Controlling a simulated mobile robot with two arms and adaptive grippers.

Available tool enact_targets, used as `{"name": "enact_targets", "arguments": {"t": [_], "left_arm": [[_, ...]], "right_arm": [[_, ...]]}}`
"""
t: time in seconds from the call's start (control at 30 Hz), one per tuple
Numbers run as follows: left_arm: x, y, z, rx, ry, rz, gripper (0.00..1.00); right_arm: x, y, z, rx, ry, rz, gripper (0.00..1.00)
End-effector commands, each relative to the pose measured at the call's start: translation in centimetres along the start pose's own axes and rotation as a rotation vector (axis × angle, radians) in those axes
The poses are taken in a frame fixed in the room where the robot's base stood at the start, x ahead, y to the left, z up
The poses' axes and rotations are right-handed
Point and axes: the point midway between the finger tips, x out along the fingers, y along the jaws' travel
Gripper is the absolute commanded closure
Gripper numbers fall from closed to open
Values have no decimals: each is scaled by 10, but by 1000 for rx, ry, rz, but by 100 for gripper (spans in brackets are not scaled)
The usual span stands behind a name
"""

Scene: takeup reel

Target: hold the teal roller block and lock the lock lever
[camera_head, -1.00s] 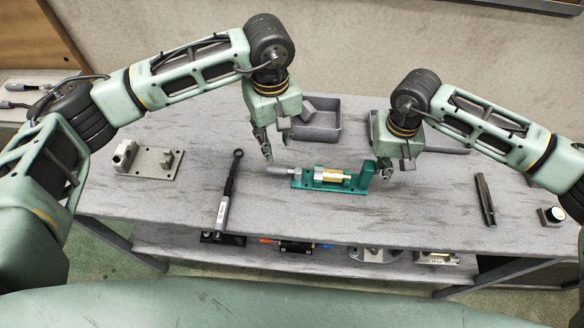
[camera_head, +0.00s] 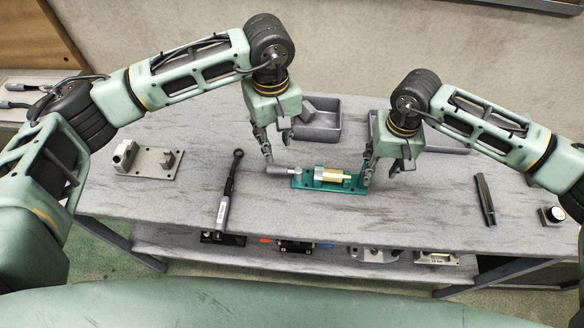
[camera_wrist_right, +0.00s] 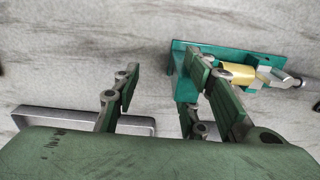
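The teal roller block (camera_head: 328,186) lies on the grey table, with a brass-coloured roller (camera_head: 336,176) on top. Its raised right end is largely hidden by my right gripper in the head view; it shows in the right wrist view (camera_wrist_right: 186,82). My right gripper (camera_head: 381,178) is open, with its fingers spread at that end; the raised end appears to lie between them, and contact cannot be told. A silver lever (camera_head: 280,170) sticks out from the block's left end, apparently the lock lever. My left gripper (camera_head: 279,152) is open and empty just above it.
A long black-and-grey tool (camera_head: 225,195) lies left of the block. A grey metal fixture (camera_head: 150,163) stands further left. A grey tray (camera_head: 322,125) is behind the grippers. A dark bar (camera_head: 485,200) lies at the right, with bare table before it.

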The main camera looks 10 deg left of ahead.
Motion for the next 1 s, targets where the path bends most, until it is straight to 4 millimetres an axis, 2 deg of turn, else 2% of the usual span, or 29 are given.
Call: {"name": "enact_targets", "arguments": {"t": [0.7, 1.0], "left_arm": [[0, 0, 0, 0, 0, 0, 69], [0, 0, 0, 0, 0, 0, 69]], "right_arm": [[-52, 0, 0, -1, 2, 0, 61], [-60, 0, 0, 0, -1, 0, 61]]}}
